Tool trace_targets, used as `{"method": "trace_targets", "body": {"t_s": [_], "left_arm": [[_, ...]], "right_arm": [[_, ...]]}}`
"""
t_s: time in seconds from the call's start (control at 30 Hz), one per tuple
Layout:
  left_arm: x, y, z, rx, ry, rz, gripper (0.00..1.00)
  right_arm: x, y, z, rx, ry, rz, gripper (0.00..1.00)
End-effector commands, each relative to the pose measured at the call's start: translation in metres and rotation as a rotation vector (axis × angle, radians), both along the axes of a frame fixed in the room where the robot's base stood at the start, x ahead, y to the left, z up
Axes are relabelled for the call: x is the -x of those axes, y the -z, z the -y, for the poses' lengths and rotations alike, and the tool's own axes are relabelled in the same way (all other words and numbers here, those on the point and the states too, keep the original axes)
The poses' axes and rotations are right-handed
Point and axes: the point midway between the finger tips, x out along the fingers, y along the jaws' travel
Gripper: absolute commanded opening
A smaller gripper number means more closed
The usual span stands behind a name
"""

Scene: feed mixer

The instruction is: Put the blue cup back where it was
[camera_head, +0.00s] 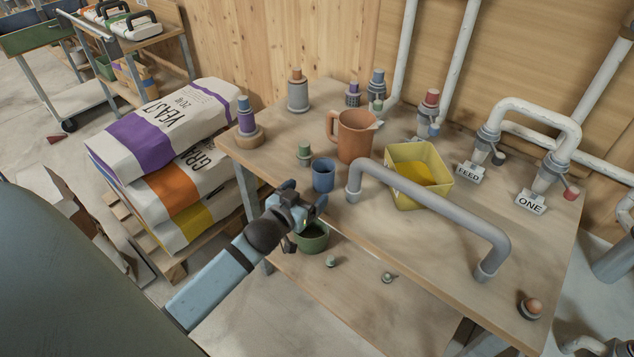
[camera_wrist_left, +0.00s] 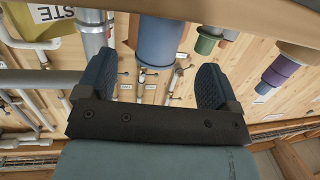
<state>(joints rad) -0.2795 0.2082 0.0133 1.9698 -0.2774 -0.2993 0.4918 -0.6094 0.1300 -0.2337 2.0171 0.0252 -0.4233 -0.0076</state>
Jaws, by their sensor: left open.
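The blue cup (camera_head: 323,174) stands upright on the wooden table (camera_head: 400,230), near its front left edge. My left gripper (camera_head: 304,197) is just in front of the cup, at the table edge, with its jaws open and empty. In the left wrist view the blue cup (camera_wrist_left: 158,42) shows beyond and between the two open fingers (camera_wrist_left: 155,78), apart from both. My right gripper is in neither view.
An orange pitcher (camera_head: 353,138) stands behind the cup, and a small green bottle (camera_head: 304,153) to its left. A yellow bin (camera_head: 418,176) and a grey pipe handle (camera_head: 440,207) are to the right. A green cup (camera_head: 312,239) is below my gripper. Stacked sacks (camera_head: 165,125) stand left.

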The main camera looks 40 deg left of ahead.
Motion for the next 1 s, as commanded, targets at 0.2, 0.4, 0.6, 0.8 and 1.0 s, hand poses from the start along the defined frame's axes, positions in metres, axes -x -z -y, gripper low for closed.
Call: {"method": "trace_targets", "body": {"t_s": [0.2,0.4,0.6,0.8,1.0], "left_arm": [[0.030,-0.005,0.002,0.001,-0.001,0.000,0.86],[0.063,0.035,0.039,0.000,0.063,-0.115,0.86],[0.140,0.109,0.126,-0.002,0.238,-0.349,0.86],[0.183,0.134,0.168,-0.001,0.340,-0.448,0.86],[0.184,0.135,0.170,-0.003,0.345,-0.451,0.86]], "right_arm": [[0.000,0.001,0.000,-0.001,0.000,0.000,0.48],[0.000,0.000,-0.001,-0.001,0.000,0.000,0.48],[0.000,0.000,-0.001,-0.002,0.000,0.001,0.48],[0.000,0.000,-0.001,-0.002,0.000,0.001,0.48],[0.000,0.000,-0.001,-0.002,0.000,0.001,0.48]]}}
